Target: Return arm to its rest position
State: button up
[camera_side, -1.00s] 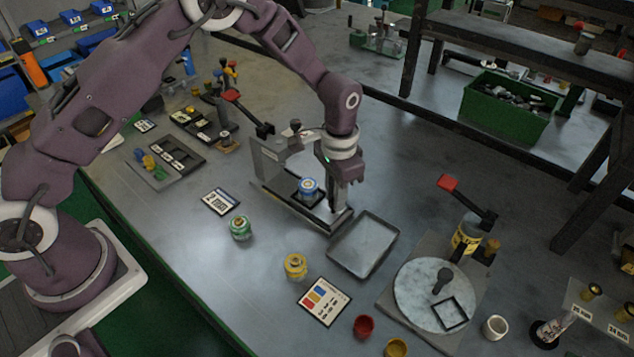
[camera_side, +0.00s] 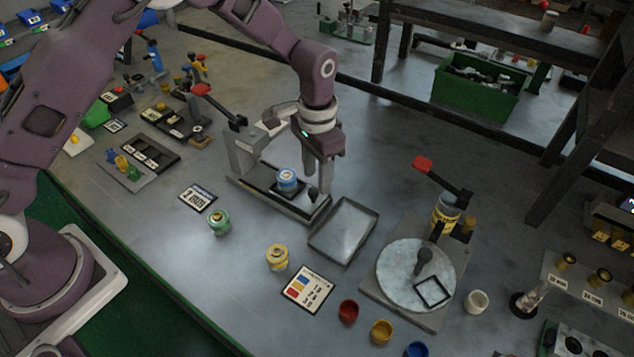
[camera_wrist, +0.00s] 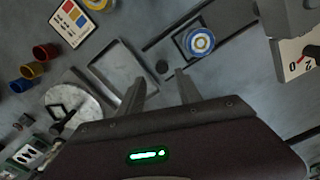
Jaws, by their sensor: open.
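My gripper (camera_side: 315,188) hangs above the press-like fixture, just right of the blue valve block (camera_side: 287,180). In the wrist view my gripper (camera_wrist: 159,84) has its two fingers spread, with nothing between them. The blue block (camera_wrist: 197,42) sits upright on the dark plate of the fixture (camera_side: 242,158), apart from the fingers. In the side view, my near finger hides part of the far one.
A green block (camera_side: 219,222) and a yellow block (camera_side: 277,257) stand on the table. An empty grey tray (camera_side: 343,232) lies right of the fixture. A red-handled lever (camera_side: 423,164) rises beside a round plate (camera_side: 407,270). Small coloured cups stand at the front.

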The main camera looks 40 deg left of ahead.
jog(key=shift+r, duration=1.8)
jog(key=s+a+r+n+t, duration=0.15)
jog(key=s+a+r, duration=0.25)
jog(key=s+r, duration=0.45)
jog(key=s+a+r+n+t, duration=0.15)
jog(key=s+a+r, duration=0.3)
jog(key=r, duration=0.65)
jog(key=s+a+n+t, duration=0.1)
jog(key=s+a+t, duration=0.1)
jog(key=s, duration=1.4)
jog(key=shift+s+a+r+n+t, duration=0.15)
jog(key=shift+a+r+n+t, duration=0.15)
jog(key=shift+a+r, duration=0.1)
